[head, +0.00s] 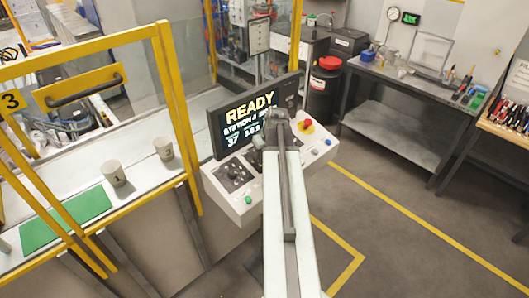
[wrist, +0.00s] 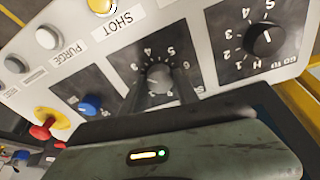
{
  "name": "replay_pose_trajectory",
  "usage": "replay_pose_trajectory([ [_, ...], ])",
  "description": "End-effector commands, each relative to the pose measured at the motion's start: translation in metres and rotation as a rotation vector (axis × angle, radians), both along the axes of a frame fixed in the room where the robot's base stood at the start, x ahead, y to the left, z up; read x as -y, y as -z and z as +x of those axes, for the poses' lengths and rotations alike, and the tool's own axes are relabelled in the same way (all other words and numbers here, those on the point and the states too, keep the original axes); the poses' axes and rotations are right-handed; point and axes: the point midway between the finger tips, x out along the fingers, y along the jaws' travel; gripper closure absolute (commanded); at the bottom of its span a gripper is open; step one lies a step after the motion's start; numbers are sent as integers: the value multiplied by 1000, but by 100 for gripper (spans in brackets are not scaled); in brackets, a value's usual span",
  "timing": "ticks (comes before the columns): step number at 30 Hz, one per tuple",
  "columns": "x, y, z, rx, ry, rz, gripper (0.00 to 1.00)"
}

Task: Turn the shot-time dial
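The control panel (head: 240,186) stands under a screen that reads READY. In the wrist view the panel appears upside down. A grey dial (wrist: 160,75) with numbers around it sits mid-picture; its label is mostly hidden, so I cannot confirm its name. My gripper (wrist: 163,86) has its two dark fingers on either side of this dial, close to it. I cannot tell whether they touch it. In the head view my arm hides the dial and most of my gripper (head: 277,137).
A black numbered dial (wrist: 262,40) is to the right, marked GO TO H. A yellow button (wrist: 100,5) by the SHOT label, a PURGE button (wrist: 47,37), a blue knob (wrist: 90,105) and a red emergency knob (wrist: 42,131) are nearby. A yellow rail (head: 165,100) stands left.

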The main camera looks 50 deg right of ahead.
Motion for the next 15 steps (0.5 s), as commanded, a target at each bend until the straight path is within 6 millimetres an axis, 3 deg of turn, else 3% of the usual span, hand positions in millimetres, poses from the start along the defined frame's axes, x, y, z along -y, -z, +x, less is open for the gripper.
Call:
replay_pose_trajectory([
  [1,21,0,3,1,4,-1,100],
  [4,5,0,1,0,-2,-6,100],
  [15,0,0,0,-2,-15,-8,100],
])
